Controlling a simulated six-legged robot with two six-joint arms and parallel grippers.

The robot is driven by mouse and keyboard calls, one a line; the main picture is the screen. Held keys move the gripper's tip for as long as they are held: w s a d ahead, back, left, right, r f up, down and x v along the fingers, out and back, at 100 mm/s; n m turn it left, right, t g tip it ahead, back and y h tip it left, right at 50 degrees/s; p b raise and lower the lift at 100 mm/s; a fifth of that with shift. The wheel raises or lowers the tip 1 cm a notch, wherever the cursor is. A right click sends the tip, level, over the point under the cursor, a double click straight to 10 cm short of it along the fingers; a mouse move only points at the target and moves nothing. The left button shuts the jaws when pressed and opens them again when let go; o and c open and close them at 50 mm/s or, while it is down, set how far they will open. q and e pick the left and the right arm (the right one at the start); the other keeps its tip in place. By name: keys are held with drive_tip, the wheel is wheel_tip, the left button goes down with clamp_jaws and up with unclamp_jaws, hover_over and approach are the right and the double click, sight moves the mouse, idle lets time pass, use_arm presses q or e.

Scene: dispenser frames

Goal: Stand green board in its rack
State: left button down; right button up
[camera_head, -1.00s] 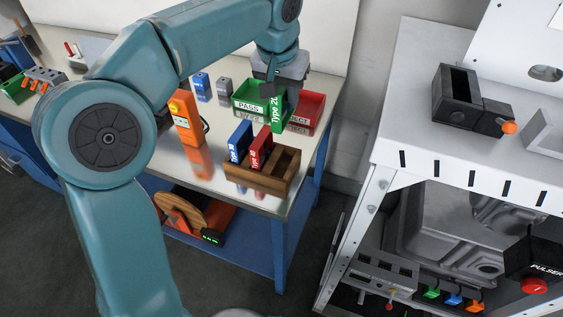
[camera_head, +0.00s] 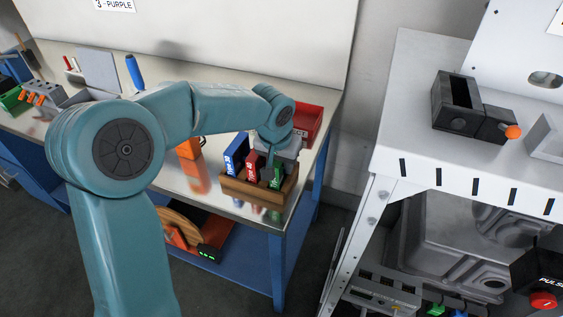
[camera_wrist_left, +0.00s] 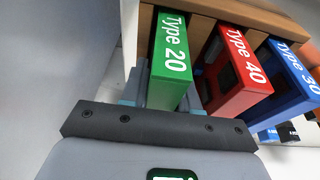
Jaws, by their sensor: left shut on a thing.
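The green board (camera_wrist_left: 171,58), labelled Type 20, stands at the right end of the wooden rack (camera_head: 258,193), its lower part hidden by the rack wall. It also shows in the head view (camera_head: 277,175). My left gripper (camera_head: 275,150) is above the rack, shut on the green board. In the left wrist view the gripper (camera_wrist_left: 158,105) holds the board's near end. The red board (camera_head: 251,166), labelled Type 40, and the blue board (camera_head: 236,154), labelled Type 30, stand beside it in the rack. My right gripper is not in view.
A red bin (camera_head: 308,119) stands behind the gripper at the table's right end. An orange device (camera_head: 189,149) is left of the rack, partly behind my arm. The white bench (camera_head: 400,110) with a dark box (camera_head: 457,100) is at the right, across a gap.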

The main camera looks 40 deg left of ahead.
use_arm(q)
drive_tip(key=shift+f, duration=0.25)
drive_tip(key=c, duration=0.8)
unclamp_jaws()
drive_tip(key=shift+r, duration=0.1)
drive_tip(key=shift+c, duration=0.2)
drive_tip(key=shift+r, duration=0.6)
drive_tip(key=p+v, duration=0.1)
drive_tip(key=v, duration=1)
drive_tip(key=shift+s+r, duration=0.15)
